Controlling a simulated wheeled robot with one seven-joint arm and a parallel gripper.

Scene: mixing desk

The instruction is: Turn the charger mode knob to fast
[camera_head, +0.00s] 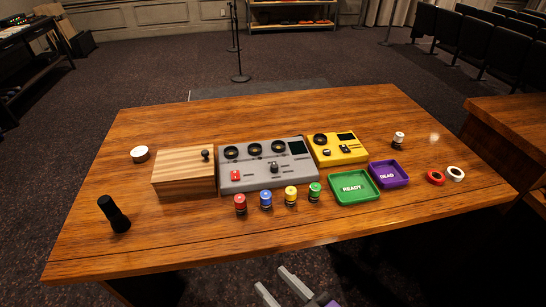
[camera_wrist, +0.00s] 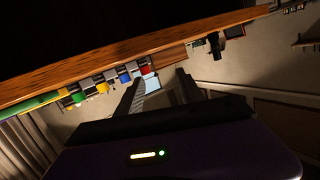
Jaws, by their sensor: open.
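The yellow box (camera_head: 357,156), which looks like the charger, sits at the back right of the wooden desk. Its face has a round dark dial (camera_head: 320,139), a small dark screen (camera_head: 346,136), a small light-rimmed part (camera_head: 326,152) and a small dark knob (camera_head: 345,149). Labels are too small to read, so I cannot tell the knob's setting. My gripper (camera_head: 270,278) is open and empty, low in front of the desk's front edge and well apart from the box. In the wrist view the two fingers (camera_wrist: 158,84) are spread, with the desk tilted beyond them.
A grey mixing console (camera_head: 260,184) and wooden box (camera_head: 183,186) stand left of the charger. Red, blue, yellow and green cylinders line the console's front. A green READY tray (camera_head: 342,200) and purple DEAD tray (camera_head: 376,184) sit before the charger. A black torch-like object (camera_head: 114,214) stands left.

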